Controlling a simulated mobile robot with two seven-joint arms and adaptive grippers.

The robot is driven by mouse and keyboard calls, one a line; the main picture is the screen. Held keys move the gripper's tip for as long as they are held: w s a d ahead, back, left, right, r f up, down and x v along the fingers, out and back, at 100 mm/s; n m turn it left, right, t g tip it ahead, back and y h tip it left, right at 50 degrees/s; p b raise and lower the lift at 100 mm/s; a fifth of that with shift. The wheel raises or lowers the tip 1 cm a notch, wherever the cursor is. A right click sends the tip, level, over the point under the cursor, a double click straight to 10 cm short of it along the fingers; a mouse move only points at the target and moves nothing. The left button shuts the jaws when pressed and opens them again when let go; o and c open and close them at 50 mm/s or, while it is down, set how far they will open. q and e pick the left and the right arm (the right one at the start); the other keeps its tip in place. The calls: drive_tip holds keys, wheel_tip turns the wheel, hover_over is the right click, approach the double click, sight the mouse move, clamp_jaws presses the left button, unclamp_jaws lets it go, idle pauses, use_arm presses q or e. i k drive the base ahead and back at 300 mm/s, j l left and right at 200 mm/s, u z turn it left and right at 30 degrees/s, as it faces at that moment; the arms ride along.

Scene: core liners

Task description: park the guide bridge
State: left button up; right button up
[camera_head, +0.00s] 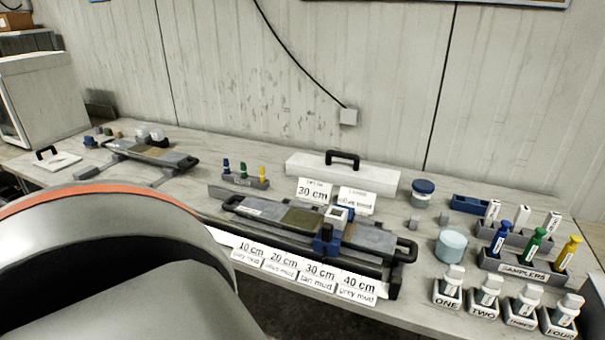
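A blue bridge-like block with a white square top (338,216), which looks like the guide bridge, straddles the near core liner (365,235) right of its middle. A dark blue knob block (325,240) sits at its front side. Neither of my grippers is in view.
Depth cards (318,272) line the cradle's front. Behind stands a white lidded box (340,172) with a black handle. Samplers (535,245) and numbered jars (488,290) crowd the right. A second liner (155,152) lies far left. A large rounded grey shape blocks the lower left.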

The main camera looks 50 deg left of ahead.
sight(328, 239)
drive_tip(key=i+j+u, duration=0.1)
drive_tip(key=u, duration=1.35)
